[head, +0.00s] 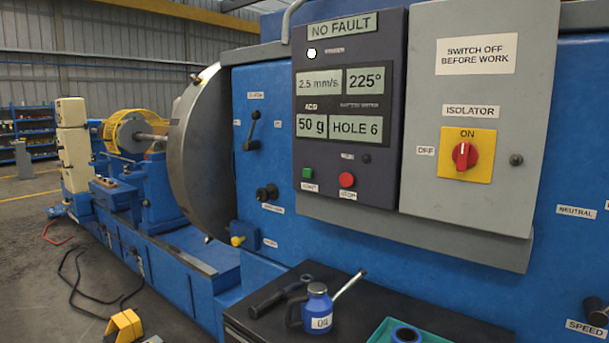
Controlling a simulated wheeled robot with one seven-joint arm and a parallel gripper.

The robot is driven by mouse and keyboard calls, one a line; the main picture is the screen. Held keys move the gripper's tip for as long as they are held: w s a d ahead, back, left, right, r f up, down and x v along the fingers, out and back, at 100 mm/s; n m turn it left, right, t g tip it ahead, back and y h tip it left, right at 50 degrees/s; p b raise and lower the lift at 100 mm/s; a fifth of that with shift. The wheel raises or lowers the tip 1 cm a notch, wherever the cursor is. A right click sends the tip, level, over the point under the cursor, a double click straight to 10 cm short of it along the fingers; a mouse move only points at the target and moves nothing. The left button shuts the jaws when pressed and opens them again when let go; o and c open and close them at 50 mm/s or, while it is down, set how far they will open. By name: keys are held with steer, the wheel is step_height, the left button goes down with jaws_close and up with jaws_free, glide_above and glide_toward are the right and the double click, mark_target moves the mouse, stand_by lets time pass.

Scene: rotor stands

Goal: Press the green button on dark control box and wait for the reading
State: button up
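The dark control box (330,232) is mounted on the blue machine in the middle of the head view. The displays read "NO FAULT" (343,25), "2.5 mm/s" (319,82), "225°" (365,80), "50 g" (311,125) and "HOLE 6" (355,128). A white lamp (312,53) shows under the top display. My gripper is not in view, and nothing covers the green button.
A grey isolator box (425,187) is at right, its red switch (465,155) pointing up to ON. Below, a black cabinet top (275,328) holds a blue can (318,309), tools and a green tray (378,333). A large metal disc (200,150) stands left. Cable (85,295) lies on the floor.

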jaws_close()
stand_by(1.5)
